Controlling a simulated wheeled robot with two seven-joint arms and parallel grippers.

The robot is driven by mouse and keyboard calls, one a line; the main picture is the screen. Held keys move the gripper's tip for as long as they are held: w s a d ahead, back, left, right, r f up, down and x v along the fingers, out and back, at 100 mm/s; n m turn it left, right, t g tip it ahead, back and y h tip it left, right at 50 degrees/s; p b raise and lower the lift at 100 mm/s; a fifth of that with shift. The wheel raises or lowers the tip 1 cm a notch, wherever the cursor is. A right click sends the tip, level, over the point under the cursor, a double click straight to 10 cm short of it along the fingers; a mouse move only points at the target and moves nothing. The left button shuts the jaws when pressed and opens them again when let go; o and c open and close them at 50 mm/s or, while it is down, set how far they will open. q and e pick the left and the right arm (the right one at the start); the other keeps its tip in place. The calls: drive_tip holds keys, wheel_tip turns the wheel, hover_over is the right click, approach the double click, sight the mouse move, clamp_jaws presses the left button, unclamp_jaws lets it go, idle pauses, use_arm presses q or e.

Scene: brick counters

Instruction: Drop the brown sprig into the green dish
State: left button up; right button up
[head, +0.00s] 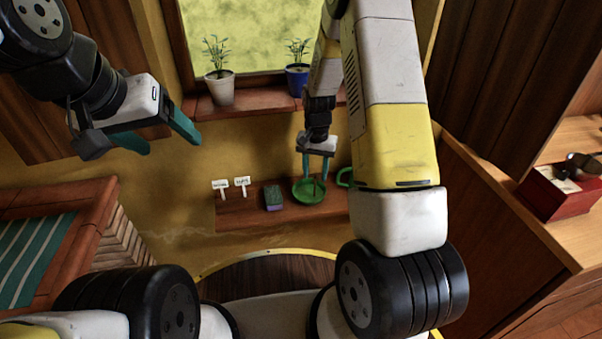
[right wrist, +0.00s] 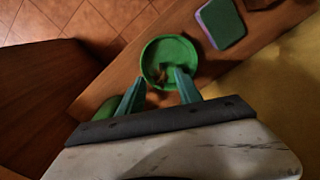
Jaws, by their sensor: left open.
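The green dish (head: 298,196) stands on the wooden wall shelf, below my right gripper. The dish also shows in the right wrist view (right wrist: 184,45). The brown sprig (right wrist: 161,73) appears as a small brown shape inside the dish's outline, near my right fingertips; its full shape is unclear. My right gripper (head: 315,178) points down over the dish with its teal fingers apart. The fingers also show apart in the right wrist view (right wrist: 160,78), with nothing clearly clamped between them. My left gripper (head: 173,146) is open and empty at the upper left, far from the dish.
A green ring-shaped thing (head: 344,177) is right of the dish. Potted plants (head: 220,89) stand on the windowsill above. The shelf is narrow.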

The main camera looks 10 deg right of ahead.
drive_tip(key=shift+r, duration=3.9)
drive_tip(key=shift+r, duration=0.3)
drive_tip(key=s+a+r+n+t+y, duration=0.1)
drive_tip(key=s+r+n+t, duration=0.1)
drive_tip(key=s+r, duration=0.7)
drive_tip(key=s+a+r+n+t+y, duration=0.1)
drive_tip(key=s+r+n+t, duration=0.1)
drive_tip(key=s+r, duration=0.75)
drive_tip(key=s+r+n+t, duration=0.1)
drive_tip(key=s+r+t, duration=0.1)
drive_tip(key=s+r, duration=0.2)
drive_tip(key=shift+s+r+n, duration=0.3)
drive_tip(key=shift+s+r, duration=0.05)
drive_tip(key=shift+s, duration=0.5)
drive_tip(key=shift+a, duration=0.1)
